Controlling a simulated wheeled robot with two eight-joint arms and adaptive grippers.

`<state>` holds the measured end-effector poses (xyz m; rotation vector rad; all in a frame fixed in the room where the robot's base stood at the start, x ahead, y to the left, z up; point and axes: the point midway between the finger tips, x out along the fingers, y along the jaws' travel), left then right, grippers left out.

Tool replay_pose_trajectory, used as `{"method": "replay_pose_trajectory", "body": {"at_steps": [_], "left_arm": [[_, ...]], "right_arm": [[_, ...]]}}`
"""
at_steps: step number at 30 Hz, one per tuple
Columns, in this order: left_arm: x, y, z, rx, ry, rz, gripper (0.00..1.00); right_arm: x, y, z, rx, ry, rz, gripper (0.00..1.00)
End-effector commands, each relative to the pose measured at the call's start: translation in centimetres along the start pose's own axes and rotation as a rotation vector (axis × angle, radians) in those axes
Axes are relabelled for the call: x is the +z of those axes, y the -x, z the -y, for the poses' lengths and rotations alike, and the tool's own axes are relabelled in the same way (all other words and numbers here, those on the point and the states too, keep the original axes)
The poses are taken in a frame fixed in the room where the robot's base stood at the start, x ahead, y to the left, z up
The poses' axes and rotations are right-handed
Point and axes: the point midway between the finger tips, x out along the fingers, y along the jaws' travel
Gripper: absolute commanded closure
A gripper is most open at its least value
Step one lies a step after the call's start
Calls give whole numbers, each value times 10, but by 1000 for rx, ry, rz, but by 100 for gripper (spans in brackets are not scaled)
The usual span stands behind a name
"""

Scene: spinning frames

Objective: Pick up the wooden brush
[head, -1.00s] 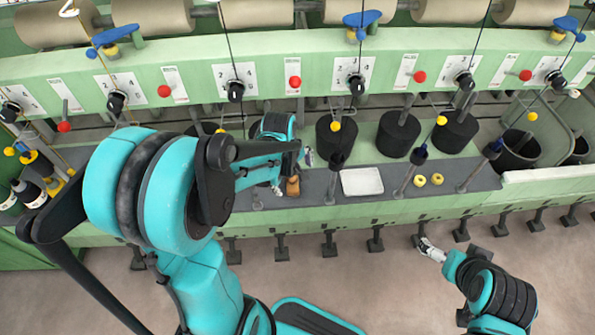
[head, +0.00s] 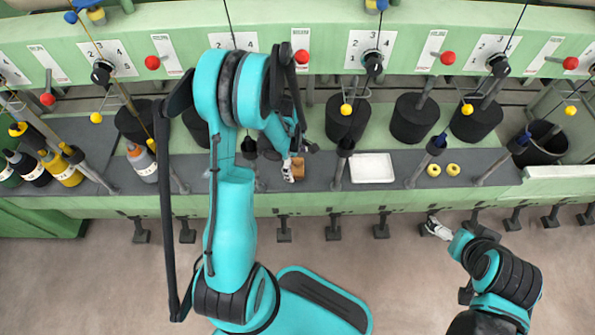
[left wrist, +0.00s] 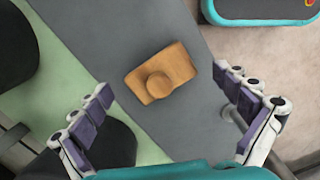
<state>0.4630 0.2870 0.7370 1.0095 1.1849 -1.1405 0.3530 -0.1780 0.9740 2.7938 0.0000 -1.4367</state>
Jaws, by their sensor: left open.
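The wooden brush (left wrist: 176,70) is a tan wooden block with a round knob on top. It lies on the grey strip (left wrist: 113,43) of the machine's ledge. In the left wrist view it sits beyond and between the spread fingers of my left gripper (left wrist: 172,128), which is open and empty, apart from it. In the head view the brush (head: 298,167) shows just right of my left gripper (head: 287,168), partly hidden by it. My right gripper (head: 436,228) is low at the right, over the floor, far from the brush; its jaws are too small to judge.
A white tray (head: 372,168) and two yellow rings (head: 444,170) lie on the ledge to the right. Several black cylinders (head: 413,119) stand behind. Bottles (head: 62,168) stand at the left. Upright spindles and hanging yarn lines cross the space above the ledge.

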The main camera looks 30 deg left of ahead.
Motion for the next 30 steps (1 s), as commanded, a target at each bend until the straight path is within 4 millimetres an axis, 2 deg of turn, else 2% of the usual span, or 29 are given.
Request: {"method": "replay_pose_trajectory", "body": {"at_steps": [1,3,9,11,15,17,18,26,30], "left_arm": [[0,-12,0,0,-1,0,1],[0,-16,0,0,-1,0,1],[1,-15,0,0,-1,0,1],[1,-15,0,0,-1,0,14],[1,-15,0,0,-2,0,51],[1,-15,0,0,-2,0,53],[1,-15,0,0,-2,0,57],[1,-11,0,1,-2,0,57],[4,12,0,1,-2,0,57]], "right_arm": [[4,-6,0,0,0,0,2],[5,-7,0,0,0,0,2],[4,-5,0,0,0,0,2],[4,-5,0,0,0,0,2],[4,-5,0,0,0,0,2],[4,-6,0,0,0,0,2],[4,-6,0,0,0,0,2],[2,-4,0,0,0,0,2],[-4,6,0,0,0,0,2]]}}
